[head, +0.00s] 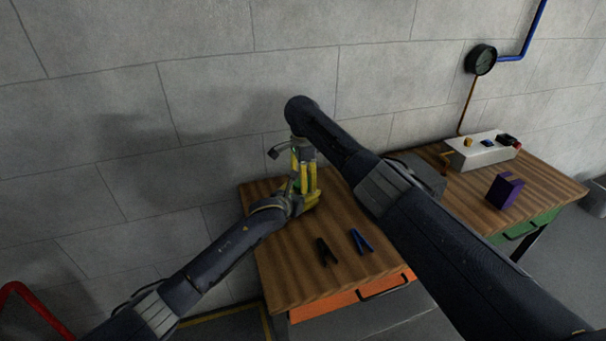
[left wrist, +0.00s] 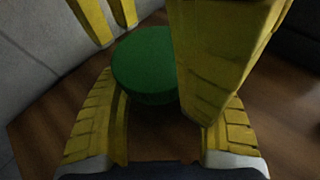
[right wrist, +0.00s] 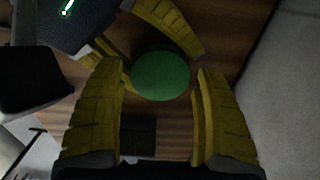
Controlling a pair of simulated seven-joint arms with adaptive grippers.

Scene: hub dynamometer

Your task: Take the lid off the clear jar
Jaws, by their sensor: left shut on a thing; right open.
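The clear jar's green lid shows as a round disc in the left wrist view (left wrist: 145,65) and in the right wrist view (right wrist: 161,76). The jar's body is mostly hidden by the lid and the yellow fingers. My left gripper (head: 298,196) is shut on the jar below the lid, near the back left of the wooden bench (head: 285,262). My right gripper (head: 303,172) points down from above. Its open fingers stand on either side of the lid; I cannot tell whether they touch it.
A black clip (head: 326,251) and a blue clip (head: 361,240) lie at the bench front. A purple block (head: 504,190) and a white control box (head: 482,151) stand on the right bench. A gauge (head: 480,60) hangs on the wall. My right arm hides part of the bench.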

